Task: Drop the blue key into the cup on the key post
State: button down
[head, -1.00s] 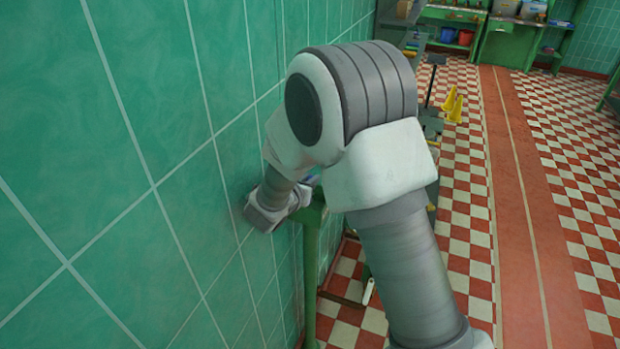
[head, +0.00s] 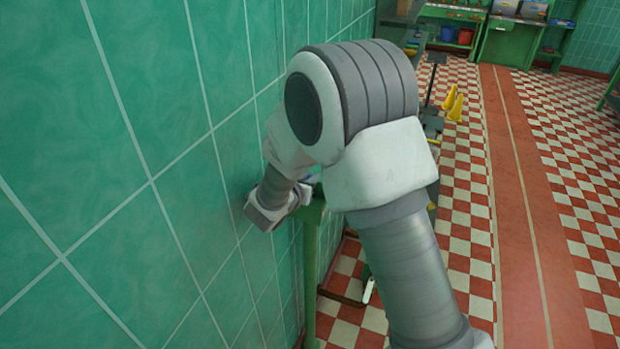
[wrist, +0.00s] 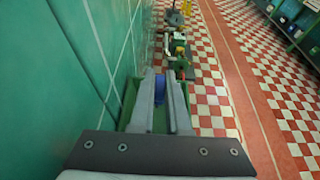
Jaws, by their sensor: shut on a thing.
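My gripper (wrist: 161,84) is shut on the blue key (wrist: 160,92), which shows as a blue strip between the two grey fingers in the wrist view. The green key post (head: 310,250) stands close to the tiled wall in the head view, just right of my wrist. Its green top shows beside and below the fingers in the wrist view (wrist: 129,102). My fingers are over or beside this top; I cannot tell the exact height. I cannot make out the cup clearly. My arm hides the fingers and most of the post's top in the head view.
The green tiled wall (head: 120,150) runs close along my left side. Green benches (head: 507,42) are at the back. The red floor strip (head: 515,190) to the right is clear.

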jog(key=shift+f+b, duration=1.1)
jog(key=shift+b, duration=0.15)
dwell(0.5)
jog(key=c, duration=0.8)
grip_release()
jog(key=v, duration=1.7)
jog(key=shift+s, duration=0.2)
